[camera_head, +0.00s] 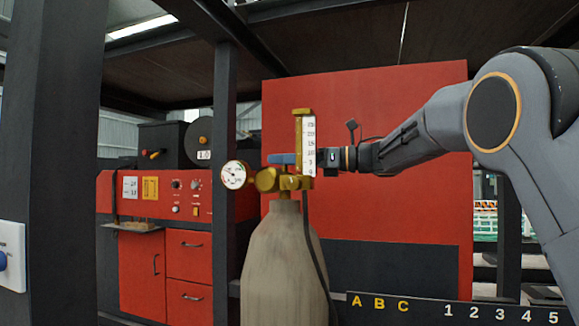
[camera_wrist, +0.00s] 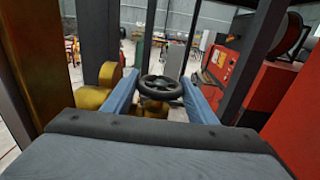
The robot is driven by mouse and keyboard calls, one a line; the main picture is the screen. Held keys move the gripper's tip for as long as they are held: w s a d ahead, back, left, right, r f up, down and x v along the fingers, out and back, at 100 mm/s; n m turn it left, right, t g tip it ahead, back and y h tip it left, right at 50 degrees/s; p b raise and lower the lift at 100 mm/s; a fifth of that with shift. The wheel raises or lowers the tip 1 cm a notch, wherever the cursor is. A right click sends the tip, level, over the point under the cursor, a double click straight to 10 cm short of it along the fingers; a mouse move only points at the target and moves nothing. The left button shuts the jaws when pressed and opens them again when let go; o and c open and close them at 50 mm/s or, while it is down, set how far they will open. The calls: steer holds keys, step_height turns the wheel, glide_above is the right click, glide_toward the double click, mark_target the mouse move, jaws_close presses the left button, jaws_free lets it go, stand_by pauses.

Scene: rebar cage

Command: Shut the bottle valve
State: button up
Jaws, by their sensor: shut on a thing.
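A tall beige gas bottle (camera_head: 283,262) stands upright in the head view, with brass fittings (camera_head: 267,180) on its neck. The bottle valve is a black round handwheel (camera_wrist: 161,87), seen in the wrist view. My gripper (camera_wrist: 160,84) has its two blue fingers on the left and right sides of the handwheel, shut on it. In the head view my gripper (camera_head: 282,159) reaches in from the right, just above the brass fittings. There the flow tube hides part of it, and the handwheel cannot be made out.
A round gauge (camera_head: 235,175) sits left of the valve. An upright flow tube (camera_head: 307,147) stands close in front of my gripper. A dark post (camera_head: 224,180) and red bench (camera_head: 150,260) are left, a red panel (camera_head: 380,110) behind, a lettered dark rail (camera_head: 430,310) lower right.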

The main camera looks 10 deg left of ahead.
steer(key=shift+s+f+m+t+b, duration=0.15)
steer(key=shift+m+t+b, duration=0.25)
steer(key=shift+b, duration=0.55)
steer(key=m+t+b, duration=0.1)
steer(key=t+b, duration=0.1)
steer(key=shift+a+h+b, duration=0.1)
steer(key=shift+h+b, duration=0.2)
steer(key=shift+b, duration=0.05)
steer(key=shift+m+t+b, duration=0.4)
steer(key=shift+t+b, duration=0.15)
steer(key=shift+t, duration=0.05)
steer(key=o, duration=1.1)
steer(key=shift+c, duration=0.2)
steer(key=shift+r, duration=0.25)
step_height(320, 180, up, 10)
steer(key=shift+f+b, duration=0.1)
steer(key=shift+b, duration=0.25)
